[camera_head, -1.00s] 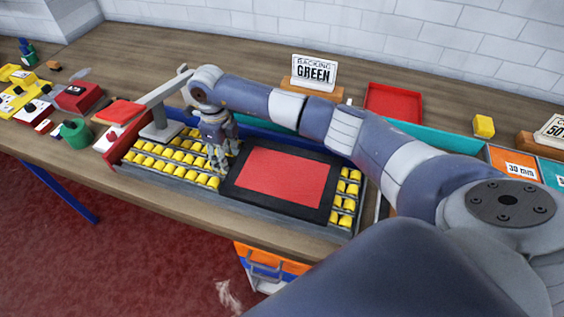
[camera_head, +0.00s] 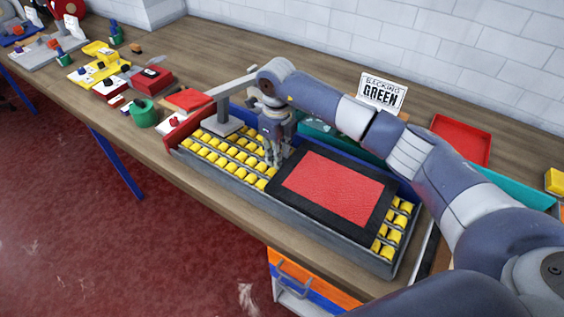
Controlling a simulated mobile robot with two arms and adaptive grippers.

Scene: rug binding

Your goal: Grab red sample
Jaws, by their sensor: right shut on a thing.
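The red sample (camera_head: 335,188) is a flat red rectangle within a wide black border. It lies over the yellow rollers of a conveyor tray (camera_head: 228,185) in the middle of the head view. My right gripper (camera_head: 272,162) reaches down from above at the left end of the sample. Its fingers point down and are closed at the sample's black edge; the exact contact is small and partly hidden. My left gripper is not in view.
A green cup (camera_head: 144,113) and red box (camera_head: 152,79) are further left.

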